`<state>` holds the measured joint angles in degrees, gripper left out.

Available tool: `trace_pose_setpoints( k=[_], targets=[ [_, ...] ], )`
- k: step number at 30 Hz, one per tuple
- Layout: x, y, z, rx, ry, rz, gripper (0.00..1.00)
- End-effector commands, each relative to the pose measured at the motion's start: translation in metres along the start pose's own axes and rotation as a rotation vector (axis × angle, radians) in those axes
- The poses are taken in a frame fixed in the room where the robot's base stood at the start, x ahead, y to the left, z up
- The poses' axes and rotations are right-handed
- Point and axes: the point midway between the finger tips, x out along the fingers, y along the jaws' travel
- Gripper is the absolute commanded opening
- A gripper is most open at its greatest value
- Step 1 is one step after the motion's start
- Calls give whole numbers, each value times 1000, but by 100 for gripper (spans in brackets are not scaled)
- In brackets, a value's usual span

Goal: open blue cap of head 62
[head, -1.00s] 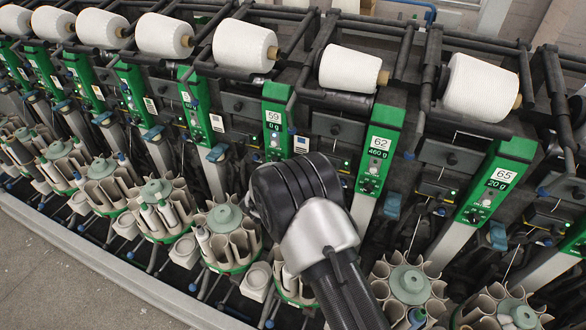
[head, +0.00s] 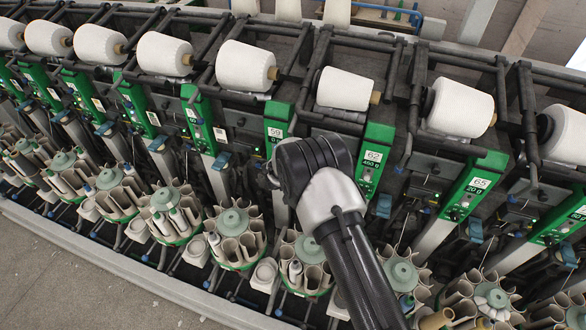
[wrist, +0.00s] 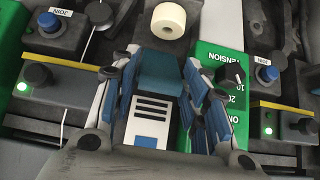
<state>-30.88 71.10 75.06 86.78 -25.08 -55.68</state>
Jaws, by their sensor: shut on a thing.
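Head 62 shows its number plate (head: 374,156) on a green panel (head: 366,180) right of centre in the head view. My gripper (wrist: 160,80) is just left of that panel, and its fingers are hidden behind my wrist in the head view. In the wrist view the blue cap (wrist: 159,70) sits between the two fingers, and they are shut on it. A white label (wrist: 150,112) with dark bars and a blue square shows just below it. The green panel marked TENSION (wrist: 215,62) is close on the right. I cannot tell how far the cap is tilted.
A black knob (wrist: 232,75) stands close to the right finger. Blue buttons show at the left (wrist: 48,21) and right (wrist: 267,74). A pale paper cone end (wrist: 168,20) is above. White yarn cones (head: 346,88) and round bobbin magazines (head: 236,222) line the machine.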

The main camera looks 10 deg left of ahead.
Motion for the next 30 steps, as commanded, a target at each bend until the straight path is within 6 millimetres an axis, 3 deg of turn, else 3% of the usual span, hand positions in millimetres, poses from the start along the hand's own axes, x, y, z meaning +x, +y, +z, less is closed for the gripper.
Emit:
trace_pose_setpoints(
  k=[12,13,23,30],
  targets=[
    [0,0,0,0,-4,-3,0],
    [0,0,0,0,-4,-3,43],
    [0,0,0,0,-4,-2,65],
    [0,0,0,0,-4,-2,65]
  ],
)
